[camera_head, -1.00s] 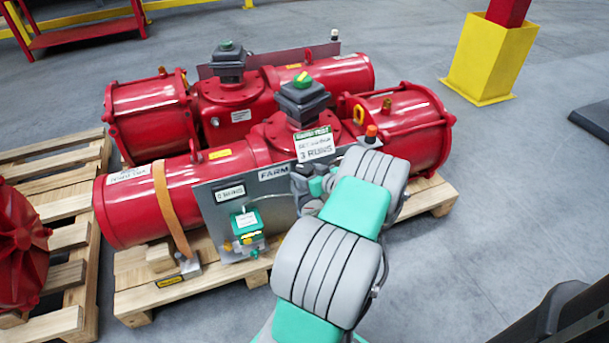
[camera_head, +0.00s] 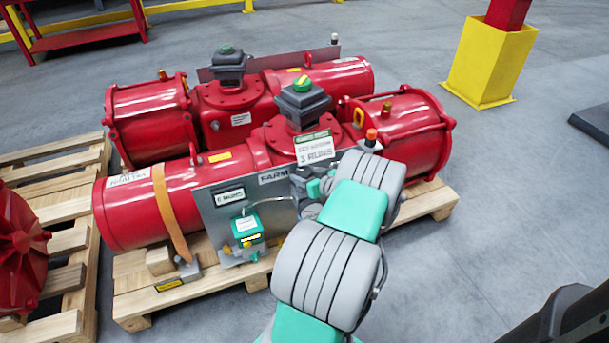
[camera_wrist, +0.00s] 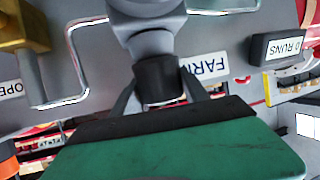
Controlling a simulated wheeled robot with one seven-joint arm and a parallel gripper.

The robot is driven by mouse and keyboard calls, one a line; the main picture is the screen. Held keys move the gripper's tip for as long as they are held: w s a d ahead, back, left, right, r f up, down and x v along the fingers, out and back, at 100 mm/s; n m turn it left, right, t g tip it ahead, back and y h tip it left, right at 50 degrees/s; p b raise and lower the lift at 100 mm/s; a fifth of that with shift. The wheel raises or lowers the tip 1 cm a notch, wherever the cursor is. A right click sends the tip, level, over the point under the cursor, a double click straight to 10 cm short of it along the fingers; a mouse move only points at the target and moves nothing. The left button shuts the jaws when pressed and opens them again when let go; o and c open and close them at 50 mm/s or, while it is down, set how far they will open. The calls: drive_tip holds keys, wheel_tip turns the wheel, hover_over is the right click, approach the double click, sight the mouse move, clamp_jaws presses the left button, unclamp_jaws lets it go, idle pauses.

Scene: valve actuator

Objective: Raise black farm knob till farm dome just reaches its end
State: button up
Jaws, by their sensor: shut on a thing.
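The black farm knob (camera_wrist: 158,80) is in the middle of the wrist view, on the end of a grey stem in front of the panel with the FARM label (camera_wrist: 207,66). My gripper (camera_wrist: 160,95) is shut on the knob, with a dark finger on each side. The farm dome (camera_head: 302,84), green with a yellow mark, sits on the dark grey box on top of the front red actuator (camera_head: 205,182). The dome is small in the head view, so its exact angle is hard to read. My arm largely hides the knob and gripper in that view.
The grey panel (camera_head: 212,207) carries a green box (camera_head: 247,230) and bent tubing. A second red actuator (camera_head: 150,115) lies behind. Wooden pallets are beneath.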

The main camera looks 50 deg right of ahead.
sight(308, 177)
drive_tip(key=shift+a+r+m+h+p, duration=0.1)
drive_tip(key=shift+r+m+h+p, duration=0.05)
drive_tip(key=shift+m+h+p, duration=0.3)
drive_tip(key=shift+m+g+h, duration=0.6)
drive_tip(key=shift+m+h, duration=0.15)
drive_tip(key=shift+h, duration=0.1)
drive_tip(key=shift+f, duration=0.2)
drive_tip(key=o, duration=1.1)
drive_tip(key=p+v, duration=0.2)
drive_tip(key=v, duration=0.5)
drive_tip(key=shift+s+r, duration=0.2)
drive_tip(key=shift+s, duration=0.2)
